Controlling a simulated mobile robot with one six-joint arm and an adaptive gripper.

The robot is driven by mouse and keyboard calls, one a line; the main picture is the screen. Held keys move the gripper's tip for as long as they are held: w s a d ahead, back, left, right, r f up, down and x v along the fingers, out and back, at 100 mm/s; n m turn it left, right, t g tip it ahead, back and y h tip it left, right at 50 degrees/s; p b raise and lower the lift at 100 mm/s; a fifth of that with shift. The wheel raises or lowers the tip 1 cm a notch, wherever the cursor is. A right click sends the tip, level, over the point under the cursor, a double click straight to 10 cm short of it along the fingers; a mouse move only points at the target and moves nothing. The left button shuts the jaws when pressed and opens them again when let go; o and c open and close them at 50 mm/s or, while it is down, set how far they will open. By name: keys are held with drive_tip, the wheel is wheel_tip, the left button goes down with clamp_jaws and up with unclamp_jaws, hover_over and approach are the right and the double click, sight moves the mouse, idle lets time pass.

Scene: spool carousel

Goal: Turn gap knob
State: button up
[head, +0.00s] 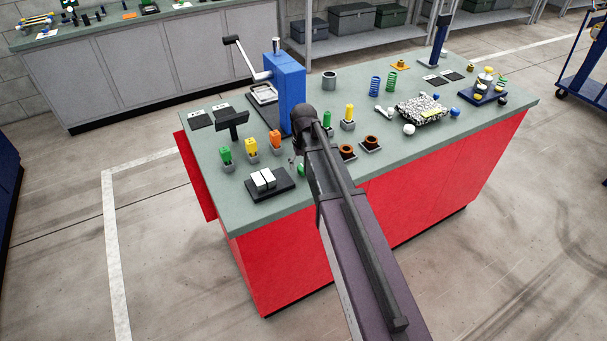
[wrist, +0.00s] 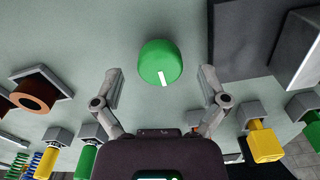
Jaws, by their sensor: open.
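The gap knob is a round green knob (wrist: 160,62) with a white pointer line on its face. In the wrist view the line points down toward my gripper, tilted slightly to the right. My gripper (wrist: 162,72) is open, with one finger to the left of the knob and one to the right. Clear gaps show between both fingers and the knob, and nothing is held. In the head view a bit of the green knob (head: 301,170) shows beside my arm, which hides most of my gripper.
A black base with white blocks (head: 264,180) stands left of the knob in the head view. Coloured pegs in grey holders (head: 251,156) and brown rings in square holders (head: 371,141) stand close by. A blue lever press (head: 286,85) rises behind.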

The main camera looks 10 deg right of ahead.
drive_tip(key=shift+f+b, duration=0.85)
drive_tip(key=shift+f, duration=0.25)
drive_tip(key=c, duration=1.1)
